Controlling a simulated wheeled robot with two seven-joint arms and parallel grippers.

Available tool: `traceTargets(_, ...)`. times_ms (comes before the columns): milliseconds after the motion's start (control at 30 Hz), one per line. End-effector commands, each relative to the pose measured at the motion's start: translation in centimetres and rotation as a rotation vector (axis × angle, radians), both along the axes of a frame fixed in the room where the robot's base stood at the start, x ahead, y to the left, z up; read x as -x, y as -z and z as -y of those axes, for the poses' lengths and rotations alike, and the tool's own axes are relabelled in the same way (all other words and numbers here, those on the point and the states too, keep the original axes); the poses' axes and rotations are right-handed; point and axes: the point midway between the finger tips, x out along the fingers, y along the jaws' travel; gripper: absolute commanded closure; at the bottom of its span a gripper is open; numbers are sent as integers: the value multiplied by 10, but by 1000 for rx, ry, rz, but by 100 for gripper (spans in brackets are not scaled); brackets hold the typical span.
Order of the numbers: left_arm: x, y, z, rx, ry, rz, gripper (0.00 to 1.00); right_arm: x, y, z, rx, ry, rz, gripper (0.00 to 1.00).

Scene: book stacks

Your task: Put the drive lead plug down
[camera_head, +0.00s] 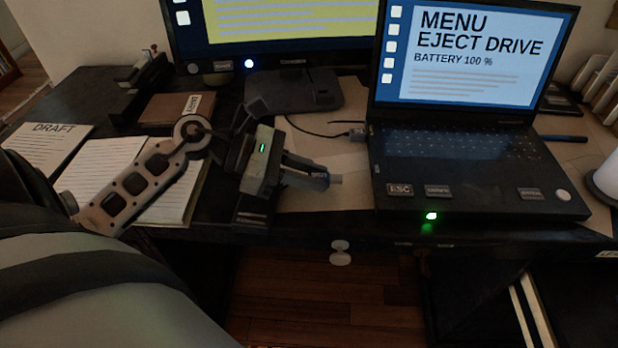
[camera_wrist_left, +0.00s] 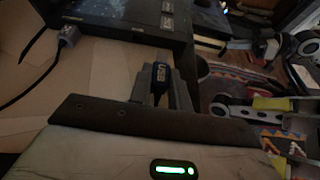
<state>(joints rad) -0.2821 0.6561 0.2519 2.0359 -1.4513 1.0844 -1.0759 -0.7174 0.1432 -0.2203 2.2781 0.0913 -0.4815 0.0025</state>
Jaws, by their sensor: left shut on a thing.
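My left gripper (camera_head: 318,176) is shut on a small dark plug marked USB, which I take as the drive lead plug (camera_wrist_left: 160,78). The plug sits between the grey fingertips, over the front part of the desk and left of the laptop (camera_head: 455,165). In the head view the fingers mostly hide it, and a pale tip shows at their right end. No lead can be seen coming from it. Whether it touches the desk is not clear.
A grey connector (camera_head: 357,133) on a black cable lies at the laptop's left side. A monitor base (camera_head: 293,92) stands behind my gripper. Papers (camera_head: 100,170) lie to the left, and a brown book (camera_head: 172,107) lies behind them. A pale desk patch (camera_head: 345,195) beside the laptop is clear.

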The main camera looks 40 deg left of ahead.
Motion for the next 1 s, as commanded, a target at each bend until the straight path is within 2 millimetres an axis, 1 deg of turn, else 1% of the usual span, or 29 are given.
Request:
traceTargets(33,5,19,1,-7,5,-39,100,0,3,0,0,0,1,100)
traceTargets(433,6,34,1,-7,6,-41,100,1,14,0,1,-1,7,100)
traceTargets(567,5,34,1,-6,5,-40,100,2,13,0,2,-3,6,100)
traceTargets(600,6,34,1,-6,5,-40,73,3,13,0,3,-4,5,100)
traceTargets(633,6,34,1,-6,5,-40,64,3,14,0,3,-4,5,100)
traceTargets(667,6,34,1,-6,5,-40,59,3,14,0,4,-6,4,100)
traceTargets(900,6,34,0,-6,4,-40,59,4,14,0,7,-9,3,100)
traceTargets(1000,6,29,0,-7,4,-41,59,4,10,0,6,-8,3,100)
